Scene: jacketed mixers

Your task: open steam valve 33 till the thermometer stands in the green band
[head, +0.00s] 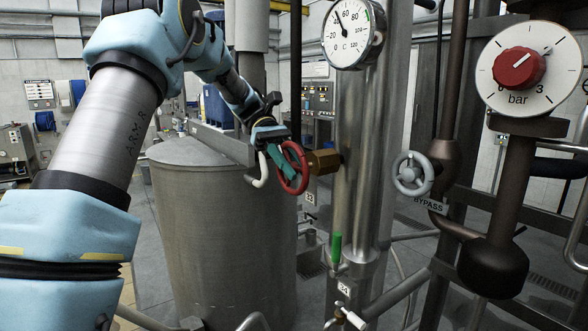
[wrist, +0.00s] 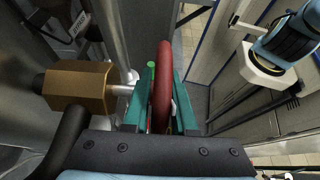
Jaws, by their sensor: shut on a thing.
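The red handwheel (head: 304,170) sits on a brass valve body (head: 323,162) on the steel column, with a small tag (head: 310,198) below that seems to read 33. My gripper (head: 283,161) is shut on the wheel's rim from the left. In the wrist view the red rim (wrist: 164,85) stands between the two teal fingers, with the brass body (wrist: 80,88) to the left. The thermometer (head: 352,34) is a round white dial above the valve. Its needle points up and left, short of the small green band at the dial's upper right.
A green lever (head: 336,247) is below the valve. A large steel vessel (head: 225,230) stands below my arm.

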